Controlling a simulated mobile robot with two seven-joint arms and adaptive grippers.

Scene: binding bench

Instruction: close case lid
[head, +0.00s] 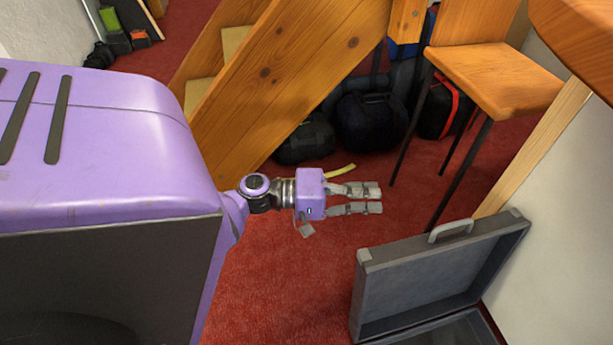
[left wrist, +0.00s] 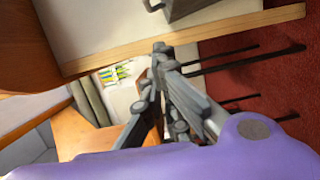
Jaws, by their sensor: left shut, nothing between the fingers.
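The grey case stands open at the lower right of the head view. Its lid (head: 440,275) is raised, with a light handle (head: 450,230) on its upper edge. The case's lower part (head: 455,332) is cut off by the bottom of the picture. My left gripper (head: 375,199) is shut and empty, up and to the left of the lid and apart from it. My right gripper is not in view.
A wooden chair (head: 495,75) with thin dark legs stands behind the case. Dark bags (head: 370,120) lie under the wooden stairs (head: 270,75). Red carpet (head: 280,275) is clear left of the case.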

